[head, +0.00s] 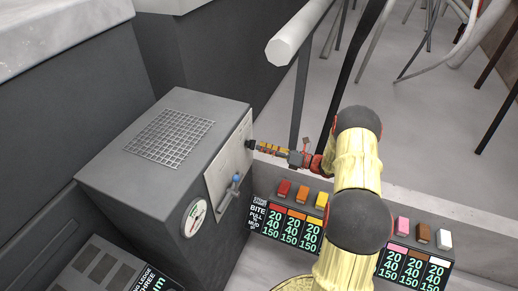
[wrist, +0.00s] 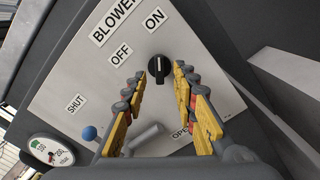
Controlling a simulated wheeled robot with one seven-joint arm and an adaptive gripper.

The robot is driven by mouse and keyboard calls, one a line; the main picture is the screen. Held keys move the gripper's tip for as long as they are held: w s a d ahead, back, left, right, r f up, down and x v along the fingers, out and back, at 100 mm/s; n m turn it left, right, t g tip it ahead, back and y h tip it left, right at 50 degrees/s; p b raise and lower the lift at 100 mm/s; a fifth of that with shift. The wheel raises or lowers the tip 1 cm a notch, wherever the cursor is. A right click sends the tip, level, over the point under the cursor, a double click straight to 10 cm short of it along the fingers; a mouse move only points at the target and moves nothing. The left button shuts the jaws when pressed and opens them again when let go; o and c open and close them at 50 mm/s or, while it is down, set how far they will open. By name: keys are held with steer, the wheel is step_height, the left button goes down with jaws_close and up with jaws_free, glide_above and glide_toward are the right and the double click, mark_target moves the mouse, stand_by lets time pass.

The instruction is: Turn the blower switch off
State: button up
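The blower switch (wrist: 159,67) is a round black knob with a pale pointer mark on a light panel (wrist: 70,75). Its mark appears to point up toward the ON label (wrist: 154,19). The OFF label (wrist: 121,54) is to the left of the knob. My gripper (wrist: 167,66) is open, with its yellow fingers apart and the tips on either side of the knob's lower part. I cannot tell whether they touch it. In the head view my gripper (head: 250,145) is at the panel of the grey box (head: 110,180), and the knob is hidden.
Below the knob is a blue-tipped lever (head: 236,178) between SHUT and OPEN labels. A round gauge (head: 195,217) is on the box's front. Coloured blocks (head: 283,188) line a ledge at right. A white-ended rail (head: 284,48) rises behind my gripper.

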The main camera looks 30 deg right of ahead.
mark_target(250, 144)
steer(key=shift+x, duration=1.2)
steer(key=shift+c, duration=1.1)
jaws_close()
